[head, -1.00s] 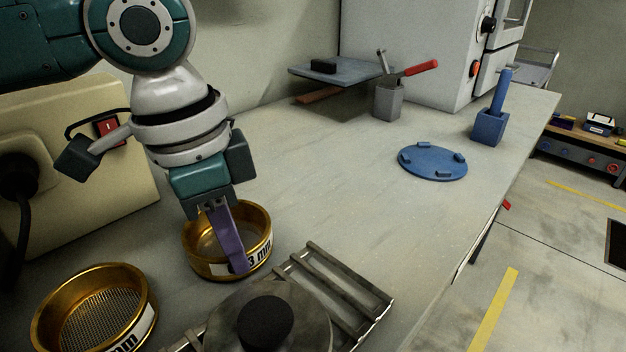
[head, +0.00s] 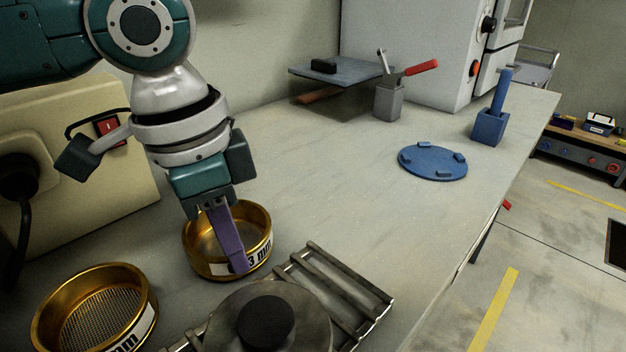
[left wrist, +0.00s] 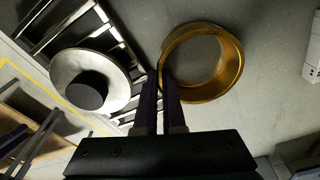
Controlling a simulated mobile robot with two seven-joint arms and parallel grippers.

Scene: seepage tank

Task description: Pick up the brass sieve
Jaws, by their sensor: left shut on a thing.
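A brass sieve (head: 262,215) with a white label ending in "3 mm" is on the bench beneath my left gripper (head: 238,268). The gripper is shut on its rim wall, with a purple finger in front of the label. In the left wrist view the sieve (left wrist: 232,70) is a brass ring, and the left gripper (left wrist: 160,80) has its dark fingers at the ring's left wall. I cannot tell whether the sieve is lifted. A second brass sieve (head: 50,312) with a mesh and a partly cut-off label stands at the front left. My right gripper is not in view.
A metal rack (head: 345,290) and a round lid with a black knob (head: 266,320) are close to the gripped sieve. A blue disc (head: 432,162), a grey holder with tools (head: 387,102) and a blue block holder (head: 489,128) stand farther back. The middle bench is clear.

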